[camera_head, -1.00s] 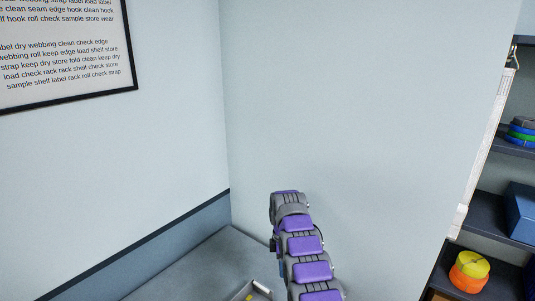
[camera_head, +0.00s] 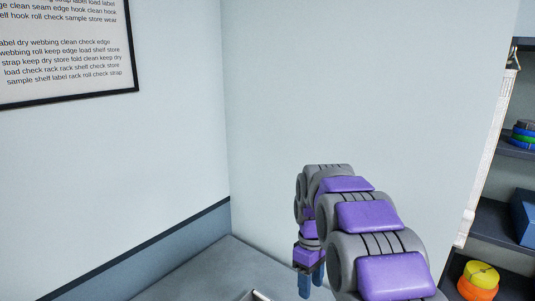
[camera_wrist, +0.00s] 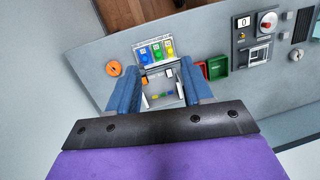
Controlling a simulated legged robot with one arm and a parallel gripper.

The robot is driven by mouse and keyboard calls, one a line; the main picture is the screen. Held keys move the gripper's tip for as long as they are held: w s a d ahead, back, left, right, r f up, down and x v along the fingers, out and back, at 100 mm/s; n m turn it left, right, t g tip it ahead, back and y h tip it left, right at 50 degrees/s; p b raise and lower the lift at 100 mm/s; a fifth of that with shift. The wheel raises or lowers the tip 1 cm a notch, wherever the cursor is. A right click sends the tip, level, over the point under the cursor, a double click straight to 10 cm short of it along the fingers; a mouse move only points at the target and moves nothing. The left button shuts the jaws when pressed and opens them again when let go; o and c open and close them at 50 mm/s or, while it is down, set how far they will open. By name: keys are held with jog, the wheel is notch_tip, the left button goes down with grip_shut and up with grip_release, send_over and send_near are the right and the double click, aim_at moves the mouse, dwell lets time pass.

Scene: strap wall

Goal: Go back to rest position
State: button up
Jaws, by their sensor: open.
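My gripper (camera_wrist: 162,95) is open in the wrist view, its two blue fingers apart with nothing held between them. In the head view my gripper (camera_head: 311,283) hangs at the end of my folded purple and grey arm, with its blue fingers pointing down above the grey surface. In the wrist view the gripper is above a grey counter (camera_wrist: 226,43).
A grey tray (camera_wrist: 161,88) with small coloured pieces shows between the fingers. Nearby are a panel with coloured blocks (camera_wrist: 157,51), an orange ring (camera_wrist: 114,69), a green bin (camera_wrist: 218,67) and a control box (camera_wrist: 254,35). Shelves with strap rolls (camera_head: 480,279) stand right.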

jog(key=s+d+f+m+b, duration=0.1)
jog(key=s+f+m+b, duration=0.1)
jog(key=s, duration=1)
jog(key=s+d+f+m+b, duration=0.1)
jog(key=s+m, duration=0.3)
jog(key=s, duration=0.8)
jog(key=s+d+f+m+b, duration=0.1)
jog(key=s+f+m+b, duration=0.1)
jog(key=s, duration=1)
jog(key=shift+f+m+b, duration=0.3)
jog(key=shift+f+m, duration=0.4)
jog(key=shift+f, duration=0.25)
jog(key=shift+d, duration=0.1)
jog(key=shift+c, duration=0.3)
